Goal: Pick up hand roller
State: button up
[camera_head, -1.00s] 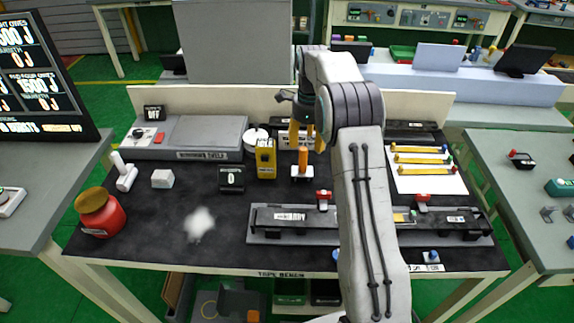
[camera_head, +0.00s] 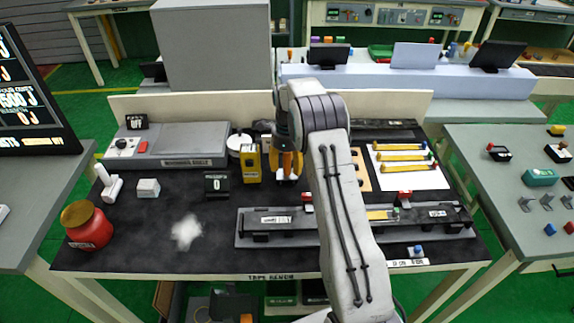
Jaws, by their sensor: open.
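The tool I take to be the hand roller stands upright on the dark bench top, mostly hidden by my gripper; its pale base (camera_head: 286,179) shows below the fingers. My gripper (camera_head: 287,170) has orange-yellow fingers pointing down, one on each side of the tool's upright handle. The jaws are open. Whether a finger touches the handle I cannot tell.
A yellow box (camera_head: 251,164) stands close to the left of my gripper. A long dark fixture (camera_head: 350,224) with red clips lies in front. A black display (camera_head: 217,185), white block (camera_head: 148,188), white-handled tool (camera_head: 108,185) and red jar (camera_head: 88,228) stand left.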

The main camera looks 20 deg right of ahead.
jog(key=shift+f, duration=0.1)
jog(key=shift+c, duration=0.2)
grip_shut()
dwell(0.4)
